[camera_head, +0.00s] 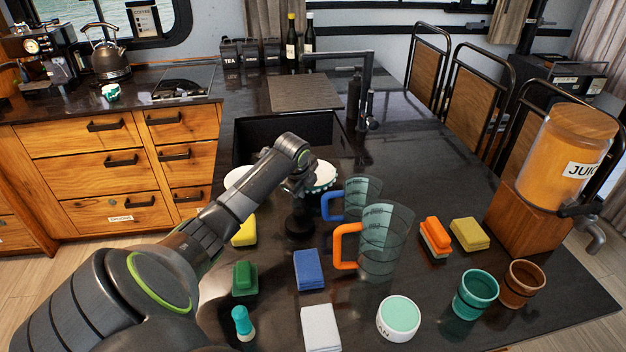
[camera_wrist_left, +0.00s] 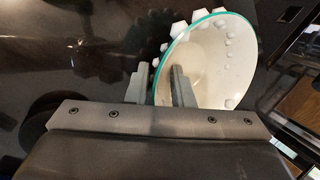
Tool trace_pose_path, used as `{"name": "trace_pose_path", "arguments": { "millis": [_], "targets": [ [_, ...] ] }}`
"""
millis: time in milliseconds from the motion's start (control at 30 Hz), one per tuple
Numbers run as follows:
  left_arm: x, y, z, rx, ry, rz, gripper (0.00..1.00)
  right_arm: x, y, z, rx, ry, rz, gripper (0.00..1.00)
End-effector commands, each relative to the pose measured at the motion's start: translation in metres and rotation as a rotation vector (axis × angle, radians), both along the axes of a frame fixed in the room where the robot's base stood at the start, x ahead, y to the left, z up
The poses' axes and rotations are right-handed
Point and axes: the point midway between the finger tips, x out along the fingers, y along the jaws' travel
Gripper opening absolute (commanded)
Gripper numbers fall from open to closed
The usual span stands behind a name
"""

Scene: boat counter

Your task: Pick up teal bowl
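The teal bowl, with a teal rim, pale inside and white bumps outside, shows in the head view (camera_head: 322,176) beside the sink, partly hidden by my gripper. It fills the middle of the left wrist view (camera_wrist_left: 215,60), where it looks tilted. My left gripper (camera_head: 300,188) is at its near left side. In the left wrist view the fingers (camera_wrist_left: 160,85) are close together across the bowl's wall, one inside and one outside, and look shut on it. Whether the bowl is clear of the counter is hard to tell. My right gripper is not in view.
A blue-handled jug (camera_head: 358,192) and an orange-handled jug (camera_head: 385,240) stand just right of the bowl. A white dish (camera_head: 236,177) is partly behind my arm. Sponges, brushes, a teal cup (camera_head: 475,295) and a brown cup (camera_head: 521,284) fill the front. The sink (camera_head: 262,135) lies behind.

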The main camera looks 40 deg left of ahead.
Motion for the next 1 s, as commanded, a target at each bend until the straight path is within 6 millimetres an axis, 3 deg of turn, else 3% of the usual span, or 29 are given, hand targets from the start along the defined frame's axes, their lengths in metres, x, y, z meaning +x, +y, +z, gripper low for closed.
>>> {"name": "trace_pose_path", "arguments": {
  "millis": [33, 200, 600, 767, 1000],
  "targets": [
    [0.0, 0.0, 0.0, 0.0, 0.0, 0.0, 0.18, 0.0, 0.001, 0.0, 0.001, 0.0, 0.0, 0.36],
    [0.0, 0.0, 0.0, 0.0, 0.0, 0.0, 0.0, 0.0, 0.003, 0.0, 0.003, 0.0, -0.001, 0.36],
    [0.001, 0.0, 0.005, 0.002, -0.003, -0.001, 0.0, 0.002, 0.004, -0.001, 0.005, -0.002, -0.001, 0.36],
    [0.001, 0.001, 0.027, 0.004, -0.006, -0.001, 0.0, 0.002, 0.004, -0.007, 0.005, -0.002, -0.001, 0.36],
    [0.001, 0.001, 0.075, 0.003, -0.006, 0.0, 0.0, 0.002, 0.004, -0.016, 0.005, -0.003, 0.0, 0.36]
  ]
}}
